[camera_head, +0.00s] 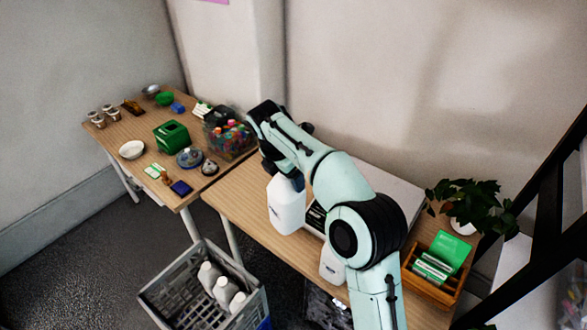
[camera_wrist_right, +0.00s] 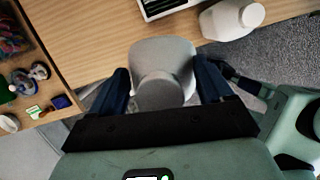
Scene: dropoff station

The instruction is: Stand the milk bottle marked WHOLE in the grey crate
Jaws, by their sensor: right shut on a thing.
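A white milk bottle (camera_head: 287,207) hangs upright in my right gripper (camera_head: 284,174), in front of the near table's edge area in the head view. In the right wrist view the fingers (camera_wrist_right: 161,70) are shut on both sides of this bottle (camera_wrist_right: 164,55); its cap faces the camera. Its marking is too small to read. The grey crate (camera_head: 158,311) is on the floor at the lower left of the bottle, with several white bottles (camera_head: 222,290) standing inside. A second milk bottle (camera_head: 331,266) stands on the near table, also in the wrist view (camera_wrist_right: 230,18). My left gripper is not visible.
The near wooden table (camera_head: 232,196) holds a pale flat device (camera_head: 385,185), partly behind my arm, a wooden box with green packs (camera_head: 436,263) and a plant (camera_head: 470,203). The far table (camera_head: 137,163) carries a jar of colourful items (camera_head: 230,135) and small objects. The crate's left part looks free.

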